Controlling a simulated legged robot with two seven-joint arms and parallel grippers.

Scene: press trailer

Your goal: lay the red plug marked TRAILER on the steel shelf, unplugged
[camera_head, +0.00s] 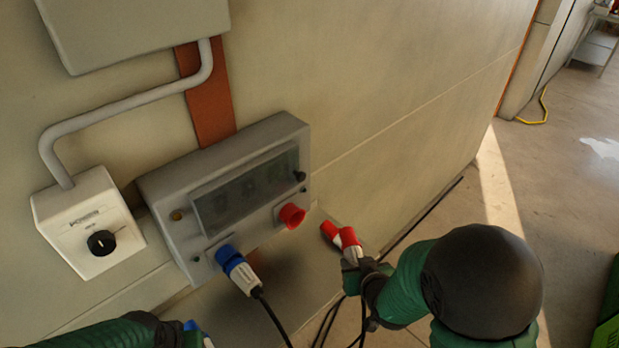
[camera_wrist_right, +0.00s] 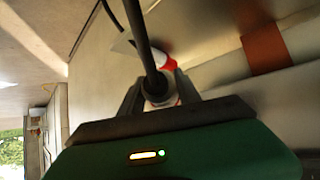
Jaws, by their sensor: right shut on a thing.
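The red plug (camera_head: 349,238), with a white rear part, is held in my right gripper (camera_head: 358,264) in front of and to the right of the grey socket box (camera_head: 228,180). It is apart from the red socket (camera_head: 291,215), which is empty. In the right wrist view the plug (camera_wrist_right: 163,63) sits between the shut fingers (camera_wrist_right: 157,92), with its black cable (camera_wrist_right: 142,35) crossing in front. No TRAILER marking is readable. A grey surface, apparently the steel shelf (camera_head: 303,272), lies below the box. My left arm shows at the lower left; its fingertips are not clear.
A blue plug (camera_head: 238,270) sits in the box's lower left socket, its black cable hanging down. A white switch box (camera_head: 87,222) with a black knob is on the wall at the left. Loose black cable hangs below my right gripper. Open floor (camera_head: 545,180) lies right.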

